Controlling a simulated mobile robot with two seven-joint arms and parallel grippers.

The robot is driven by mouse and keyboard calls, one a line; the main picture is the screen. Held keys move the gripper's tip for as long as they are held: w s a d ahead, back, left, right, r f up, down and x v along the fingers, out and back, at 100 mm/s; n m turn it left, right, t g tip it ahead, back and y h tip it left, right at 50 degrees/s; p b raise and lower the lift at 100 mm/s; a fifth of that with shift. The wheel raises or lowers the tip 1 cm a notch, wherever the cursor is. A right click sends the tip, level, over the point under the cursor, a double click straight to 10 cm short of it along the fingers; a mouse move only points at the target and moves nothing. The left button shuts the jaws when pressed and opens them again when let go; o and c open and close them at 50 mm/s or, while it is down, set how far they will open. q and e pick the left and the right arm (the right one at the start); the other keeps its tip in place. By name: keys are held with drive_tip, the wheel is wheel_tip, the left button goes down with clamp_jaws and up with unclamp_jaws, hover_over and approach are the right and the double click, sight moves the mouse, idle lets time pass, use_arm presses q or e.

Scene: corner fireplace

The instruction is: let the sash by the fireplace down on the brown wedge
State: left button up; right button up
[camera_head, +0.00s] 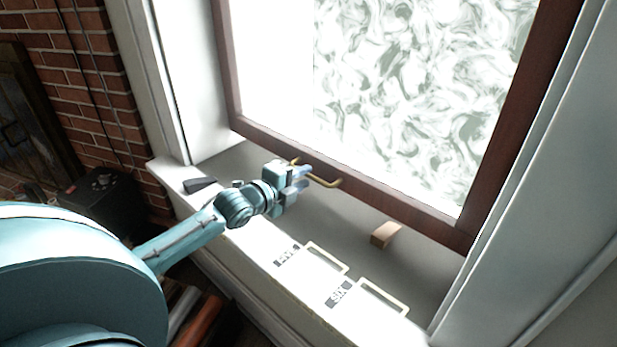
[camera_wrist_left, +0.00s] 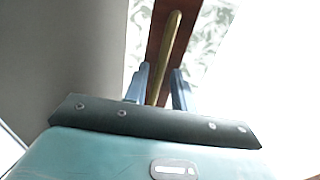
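The sash (camera_head: 375,192) is a dark brown wooden frame around patterned glass, and its bottom rail stands raised above the grey sill. A brass bar handle (camera_head: 325,182) is on that rail. My left gripper (camera_head: 302,178) is at the handle; in the left wrist view its two blue fingers (camera_wrist_left: 160,88) stand apart on either side of the brass bar (camera_wrist_left: 163,55), with a gap visible on the right. The brown wedge (camera_head: 385,234) lies on the sill below the rail's right part, apart from my gripper. My right gripper is not in view.
A dark block (camera_head: 199,184) lies at the sill's left end. Two pale rectangular outlines (camera_head: 328,257) (camera_head: 384,297) with dark labels mark the sill's front. A brick wall (camera_head: 85,75) and a black box (camera_head: 103,195) are at left. White window trim (camera_head: 535,205) borders the right.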

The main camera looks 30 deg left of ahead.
use_arm(q)
drive_tip(key=shift+x, duration=1.45)
drive_tip(key=shift+c, duration=0.6)
clamp_jaws()
